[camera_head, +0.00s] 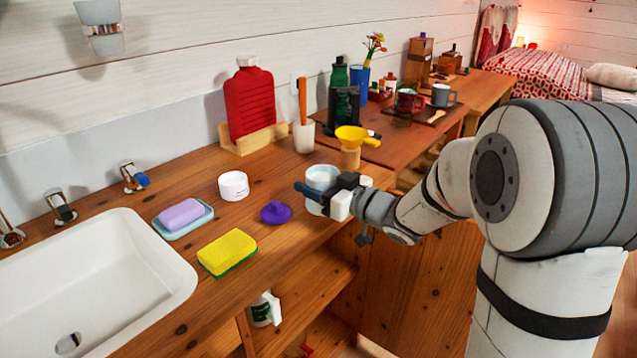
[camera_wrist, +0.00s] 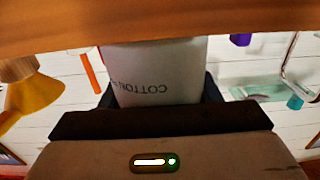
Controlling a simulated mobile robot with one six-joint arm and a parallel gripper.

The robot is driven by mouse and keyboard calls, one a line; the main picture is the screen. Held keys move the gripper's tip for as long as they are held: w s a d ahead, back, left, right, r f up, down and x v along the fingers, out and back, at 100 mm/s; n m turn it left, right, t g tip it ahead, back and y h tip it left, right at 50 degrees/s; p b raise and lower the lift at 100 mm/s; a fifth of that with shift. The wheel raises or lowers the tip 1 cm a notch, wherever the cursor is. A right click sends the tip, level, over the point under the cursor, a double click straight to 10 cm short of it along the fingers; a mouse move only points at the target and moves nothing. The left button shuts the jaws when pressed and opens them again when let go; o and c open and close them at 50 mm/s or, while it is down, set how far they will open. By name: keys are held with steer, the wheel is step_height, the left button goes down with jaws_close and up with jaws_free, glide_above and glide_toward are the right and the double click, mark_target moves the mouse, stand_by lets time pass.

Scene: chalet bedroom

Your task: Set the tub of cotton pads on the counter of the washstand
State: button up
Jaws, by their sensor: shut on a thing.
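The tub of cotton pads (camera_head: 321,176) is white and round, near the front right corner of the washstand counter (camera_head: 290,240). My gripper (camera_head: 326,193) is shut on it from the front right. In the wrist view the tub (camera_wrist: 160,75) shows the word COTTON upside down between the two dark fingers (camera_wrist: 158,92). The tub looks upright in the head view. The brown wooden counter (camera_wrist: 160,22) fills the top of the wrist view and hides the tub's base. I cannot tell whether the tub touches the counter.
A purple lid-like object (camera_head: 276,212), a small white jar (camera_head: 233,186), a yellow sponge (camera_head: 228,252) and a soap dish (camera_head: 183,222) lie left of the tub. The sink (camera_head: 100,290) is at far left.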

steer(key=shift+f, duration=0.2)
steer(key=o, duration=1.2)
